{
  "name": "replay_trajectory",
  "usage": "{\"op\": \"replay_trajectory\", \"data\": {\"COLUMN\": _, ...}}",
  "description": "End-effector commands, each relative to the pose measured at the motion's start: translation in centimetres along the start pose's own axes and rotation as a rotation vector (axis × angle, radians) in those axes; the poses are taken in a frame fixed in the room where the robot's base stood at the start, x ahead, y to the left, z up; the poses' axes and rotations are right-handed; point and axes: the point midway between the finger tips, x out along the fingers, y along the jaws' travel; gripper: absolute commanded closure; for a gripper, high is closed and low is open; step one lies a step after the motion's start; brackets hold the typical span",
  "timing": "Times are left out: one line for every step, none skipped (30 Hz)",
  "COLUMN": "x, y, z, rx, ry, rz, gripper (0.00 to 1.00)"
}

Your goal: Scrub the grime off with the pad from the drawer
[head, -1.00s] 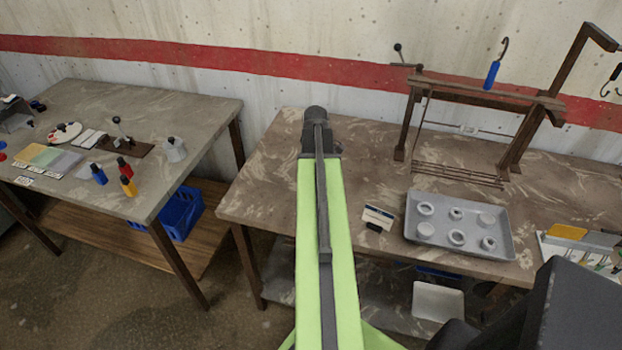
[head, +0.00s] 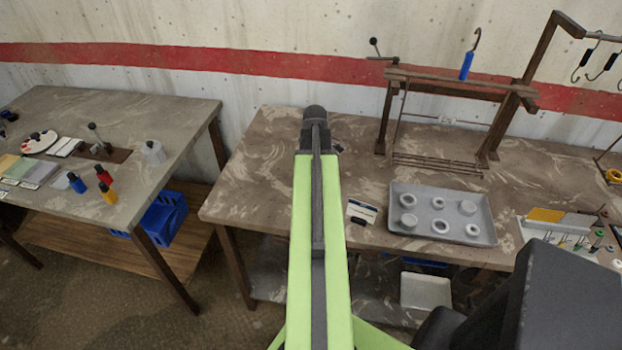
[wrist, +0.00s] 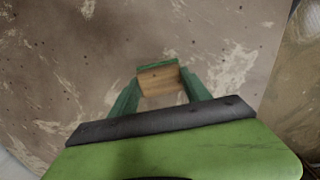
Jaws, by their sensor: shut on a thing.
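My gripper (wrist: 161,84) is shut on a small block-like pad (wrist: 158,79) in the wrist view. The pad has a tan-brown face and a thin green strip along its far edge. It is held over the brown, pale-streaked top of the right table (wrist: 75,75); I cannot tell whether it touches. That table also shows in the head view (head: 260,170), where my arm reaches over its left part and hides the gripper and pad. Small dark specks show on the tabletop in the wrist view; I cannot tell whether they are grime. No drawer is clearly seen.
A grey tray (head: 394,222) with several round pieces, a small card (head: 361,208) and a dark rack frame (head: 450,90) with a blue-handled hook (head: 467,66) stand right of my arm. A second table (head: 165,112) is at left, a floor gap between. Bare tabletop lies left of my arm.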

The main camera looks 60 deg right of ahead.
Motion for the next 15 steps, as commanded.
{"op": "replay_trajectory", "data": {"x": 0.0, "y": 0.0, "z": -0.1, "rx": 0.000, "ry": 0.001, "rz": 0.000, "gripper": 0.77}}
{"op": "replay_trajectory", "data": {"x": -0.1, "y": 0.0, "z": -0.1, "rx": 0.000, "ry": 0.001, "rz": 0.000, "gripper": 0.77}}
{"op": "replay_trajectory", "data": {"x": -0.2, "y": 0.0, "z": -0.1, "rx": 0.000, "ry": 0.001, "rz": 0.000, "gripper": 0.77}}
{"op": "replay_trajectory", "data": {"x": -0.4, "y": 0.0, "z": -0.1, "rx": -0.001, "ry": 0.001, "rz": 0.000, "gripper": 0.77}}
{"op": "replay_trajectory", "data": {"x": -0.7, "y": 0.0, "z": -0.1, "rx": -0.001, "ry": 0.001, "rz": 0.000, "gripper": 0.77}}
{"op": "replay_trajectory", "data": {"x": -1.1, "y": 0.0, "z": -0.1, "rx": -0.001, "ry": 0.001, "rz": 0.000, "gripper": 0.77}}
{"op": "replay_trajectory", "data": {"x": -1.5, "y": 0.0, "z": -0.1, "rx": -0.001, "ry": 0.002, "rz": 0.000, "gripper": 0.77}}
{"op": "replay_trajectory", "data": {"x": -1.9, "y": 0.0, "z": -0.1, "rx": -0.001, "ry": 0.002, "rz": 0.000, "gripper": 0.77}}
{"op": "replay_trajectory", "data": {"x": -2.4, "y": 0.0, "z": -0.1, "rx": -0.001, "ry": 0.002, "rz": 0.000, "gripper": 0.77}}
{"op": "replay_trajectory", "data": {"x": -2.8, "y": 0.0, "z": -0.1, "rx": -0.001, "ry": 0.002, "rz": 0.000, "gripper": 0.77}}
{"op": "replay_trajectory", "data": {"x": -3.1, "y": 0.0, "z": -0.1, "rx": -0.001, "ry": 0.002, "rz": 0.000, "gripper": 0.77}}
{"op": "replay_trajectory", "data": {"x": -3.6, "y": 0.0, "z": -0.1, "rx": -0.001, "ry": 0.002, "rz": 0.000, "gripper": 0.77}}
{"op": "replay_trajectory", "data": {"x": -4.0, "y": 0.0, "z": -0.1, "rx": -0.001, "ry": 0.002, "rz": 0.000, "gripper": 0.77}}
{"op": "replay_trajectory", "data": {"x": -4.3, "y": 0.0, "z": -0.1, "rx": -0.001, "ry": 0.002, "rz": 0.000, "gripper": 0.77}}
{"op": "replay_trajectory", "data": {"x": -4.8, "y": 0.0, "z": -0.1, "rx": -0.001, "ry": 0.002, "rz": 0.000, "gripper": 0.77}}
